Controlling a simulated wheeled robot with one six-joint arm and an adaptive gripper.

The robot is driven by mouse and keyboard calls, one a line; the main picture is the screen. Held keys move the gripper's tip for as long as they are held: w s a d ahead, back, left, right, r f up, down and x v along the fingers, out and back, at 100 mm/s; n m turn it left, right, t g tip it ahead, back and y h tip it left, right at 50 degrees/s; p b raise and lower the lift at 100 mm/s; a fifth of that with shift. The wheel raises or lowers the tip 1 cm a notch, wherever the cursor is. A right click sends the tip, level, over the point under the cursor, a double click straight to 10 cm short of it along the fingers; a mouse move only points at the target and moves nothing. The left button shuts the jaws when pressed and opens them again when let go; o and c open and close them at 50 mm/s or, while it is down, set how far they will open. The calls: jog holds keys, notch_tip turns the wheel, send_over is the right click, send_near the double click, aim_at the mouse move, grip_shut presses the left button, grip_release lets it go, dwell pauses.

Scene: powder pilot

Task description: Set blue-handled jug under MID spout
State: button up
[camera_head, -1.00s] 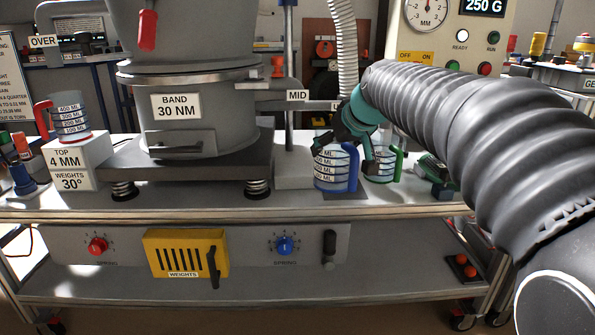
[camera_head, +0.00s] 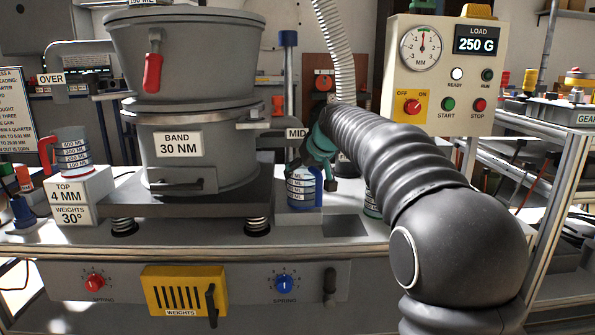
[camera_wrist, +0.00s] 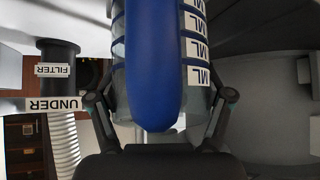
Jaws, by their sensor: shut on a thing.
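The clear blue-handled jug (camera_head: 301,190) has white ML labels and stands upright. My gripper (camera_head: 313,160) is shut on it, reaching in from the right. In the wrist view the jug's blue handle (camera_wrist: 154,60) fills the middle, with my gripper's fingers (camera_wrist: 160,105) on both sides of the jug. The MID spout's label (camera_head: 296,133) is just above the jug in the head view. The spout's mouth is hidden or too dark to make out. I cannot tell whether the jug's base touches the grey block below it.
A green-rimmed jug (camera_head: 372,206) is mostly hidden behind my arm. A red-handled jug (camera_head: 73,150) stands on the TOP block (camera_head: 78,190). The sieve machine (camera_head: 195,150) is left of the jug. A pale ribbed hose (camera_head: 335,45) hangs behind. A dark pad (camera_head: 343,226) lies bare.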

jog(key=w, duration=0.1)
jog(key=w+a, duration=0.1)
jog(key=w, duration=0.2)
jog(key=shift+a, duration=0.3)
jog(key=shift+s+f, duration=0.2)
jog(key=shift+f, duration=0.55)
jog(key=shift+f, duration=0.1)
jog(key=shift+f, duration=0.1)
jog(key=o, duration=1.1)
